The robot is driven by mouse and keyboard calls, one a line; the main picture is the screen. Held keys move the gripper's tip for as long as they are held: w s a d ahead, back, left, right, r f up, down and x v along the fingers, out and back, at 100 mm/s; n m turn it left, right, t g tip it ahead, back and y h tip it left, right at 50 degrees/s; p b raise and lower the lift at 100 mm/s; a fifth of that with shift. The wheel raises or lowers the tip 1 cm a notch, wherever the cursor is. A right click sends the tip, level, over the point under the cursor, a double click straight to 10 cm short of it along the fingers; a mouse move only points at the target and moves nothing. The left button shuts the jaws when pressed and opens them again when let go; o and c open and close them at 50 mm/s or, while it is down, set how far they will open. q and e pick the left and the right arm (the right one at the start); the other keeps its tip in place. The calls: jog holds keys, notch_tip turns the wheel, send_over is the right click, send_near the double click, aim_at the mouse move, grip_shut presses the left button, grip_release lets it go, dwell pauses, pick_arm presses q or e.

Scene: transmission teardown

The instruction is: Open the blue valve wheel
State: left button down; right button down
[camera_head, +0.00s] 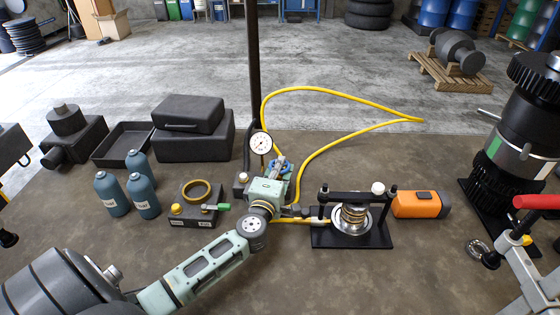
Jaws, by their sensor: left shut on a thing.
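The blue valve wheel (271,166) is in the middle of the head view, just right of a round white pressure gauge (261,143) and near a dark post. My left gripper (282,168) reaches it from the lower left and is shut on it. The pale green gripper body and wrist hide much of the wheel and the valve below it, so the wheel's angle cannot be told. My right gripper is not in view.
A yellow hose (325,91) loops behind the gripper. A black press fixture with a coil spring (355,216) and an orange tool (420,204) stand to the right. Blue-grey bottles (110,194) and a ring fixture (197,205) stand left. The front centre-right table is clear.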

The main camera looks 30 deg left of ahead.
pick_arm(q)
jog(key=shift+n+g+y+p, duration=0.6)
jog(key=shift+n+g+y, duration=0.5)
jog(key=shift+y, duration=0.8)
jog(key=shift+f, duration=0.1)
jog(key=c, duration=1.8)
grip_release()
